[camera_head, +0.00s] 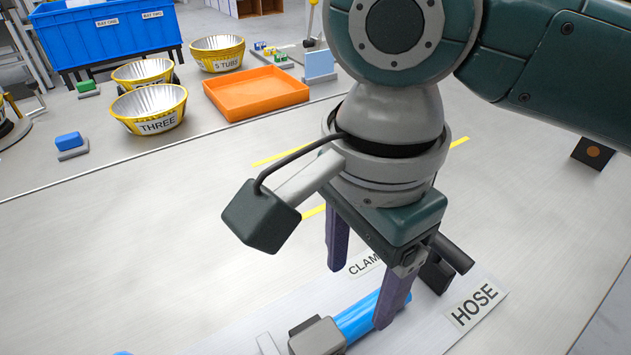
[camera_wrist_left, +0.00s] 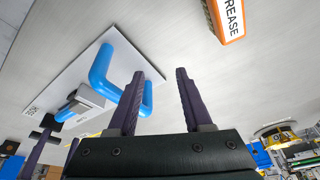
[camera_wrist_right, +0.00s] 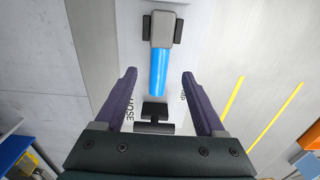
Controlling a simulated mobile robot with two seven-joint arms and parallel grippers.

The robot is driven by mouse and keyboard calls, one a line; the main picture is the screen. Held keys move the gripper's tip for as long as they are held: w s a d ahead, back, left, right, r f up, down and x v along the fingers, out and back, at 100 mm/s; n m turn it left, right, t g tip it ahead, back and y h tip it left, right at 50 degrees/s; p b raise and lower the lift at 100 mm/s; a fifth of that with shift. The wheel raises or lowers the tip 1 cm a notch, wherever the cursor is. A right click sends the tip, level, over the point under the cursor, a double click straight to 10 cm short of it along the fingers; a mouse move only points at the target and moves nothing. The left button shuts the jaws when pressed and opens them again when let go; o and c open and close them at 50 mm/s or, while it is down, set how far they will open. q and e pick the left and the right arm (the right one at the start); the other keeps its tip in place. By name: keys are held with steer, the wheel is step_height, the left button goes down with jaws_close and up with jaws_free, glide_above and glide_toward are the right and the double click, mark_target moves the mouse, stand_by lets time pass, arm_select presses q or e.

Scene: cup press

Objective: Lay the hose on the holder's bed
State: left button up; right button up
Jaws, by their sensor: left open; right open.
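The bright blue hose (camera_head: 358,318) runs through or under a grey block (camera_head: 317,338) on a white board (camera_head: 420,318) labelled HOSE and CLAMP. The left wrist view shows the hose (camera_wrist_left: 101,68) bent into a U. My right gripper (camera_head: 360,296) is open, pointing down over the hose's straight end. The right wrist view shows that end (camera_wrist_right: 158,72) between the open fingers (camera_wrist_right: 159,74), with no grip seen. A black fitting (camera_wrist_right: 154,113) stands beyond it. My left gripper (camera_wrist_left: 160,73) is open and empty near the bend; whether the hose rests on a bed is unclear.
An orange GREASE box (camera_wrist_left: 226,20) lies beyond the left gripper. At the back are an orange tray (camera_head: 256,92), metal bowls with yellow bands (camera_head: 150,108), and a blue crate (camera_head: 105,35).

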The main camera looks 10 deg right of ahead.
steer(key=s+a+r+n+t+y, duration=0.2)
steer(key=s+a+n+y, duration=0.3)
steer(key=n, duration=0.4)
steer(key=s+d+f+n+h, duration=0.1)
steer(key=s+d+n+h, duration=0.1)
steer(key=d, duration=0.5)
steer(key=s+d+n+t+h, duration=0.1)
steer(key=s+d+n+h, duration=0.1)
steer(key=s+d+n, duration=0.3)
steer(key=shift+d+f+t+h+p, duration=0.3)
steer(key=shift+d+f+p, duration=0.1)
steer(key=shift+d, duration=0.8)
steer(key=shift+s, duration=0.1)
